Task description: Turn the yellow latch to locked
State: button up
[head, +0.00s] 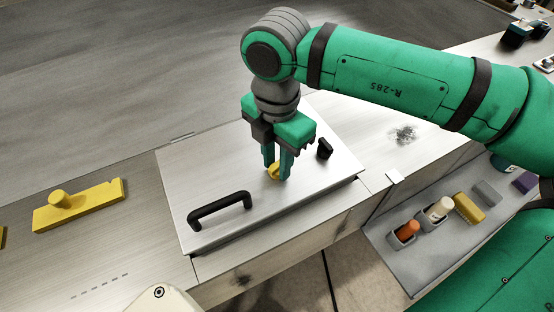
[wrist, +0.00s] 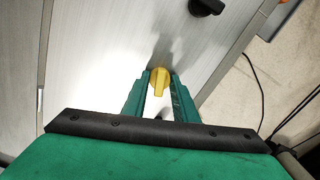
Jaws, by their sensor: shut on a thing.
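The yellow latch (head: 273,171) sits on a pale metal hatch lid (head: 210,180), to the right of the lid's middle. In the wrist view the latch (wrist: 160,80) shows as a round yellow knob with a raised grip between the fingertips. My gripper (head: 278,172) points down at the lid and is shut on the latch, with one finger on each side. The fingers hide part of the latch in the head view. I cannot tell from these frames whether it stands at locked.
A black bar handle (head: 220,208) rises from the lid's near left, and a small black knob (head: 324,149) stands right of my gripper. A yellow block with a peg (head: 78,206) lies far left. A grey tray (head: 400,262) at right holds several small items.

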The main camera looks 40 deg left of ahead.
aim_at(277, 164)
jog(key=n, duration=0.3)
jog(key=shift+n, duration=0.4)
jog(key=n, duration=0.3)
jog(key=shift+n, duration=0.3)
jog(key=n, duration=0.6)
jog(key=shift+n, duration=0.6)
jog(key=o, duration=1.1)
jog(key=shift+c, duration=0.2)
notch_tip(277, 164, up, 11)
